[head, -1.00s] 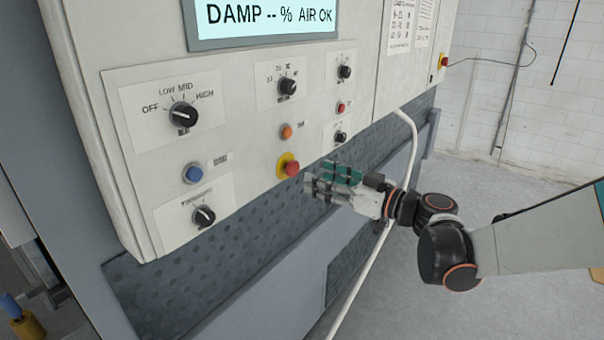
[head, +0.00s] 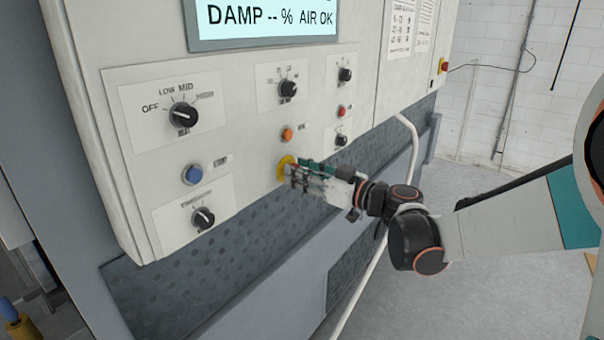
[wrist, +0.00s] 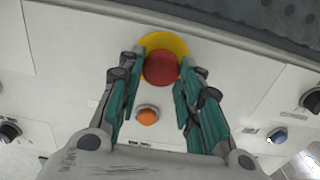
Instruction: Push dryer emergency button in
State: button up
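The emergency button is a red mushroom cap (wrist: 162,67) on a yellow round base (wrist: 150,41), seen at the top middle of the wrist view. In the head view only part of the yellow base (head: 283,167) shows; my gripper hides the red cap. My gripper (wrist: 163,74) has its two fingers apart, with the tips on either side of the red cap and close to it. In the head view my gripper (head: 290,171) reaches the panel from the right. I cannot tell whether the fingers touch the cap.
An orange button (head: 287,134) sits just above the emergency button on the white control panel (head: 240,150). A blue button (head: 192,175) and several black knobs are around it. A display (head: 262,20) is at the top. A white pipe (head: 411,150) runs down at the right.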

grip_shut()
jog(key=shift+w+a, duration=0.35)
jog(key=shift+a, duration=0.05)
jog(key=o, duration=0.7)
grip_release()
jog(key=o, duration=0.5)
jog(key=shift+a, duration=0.15)
jog(key=shift+c, duration=0.2)
jog(key=v, duration=1.2)
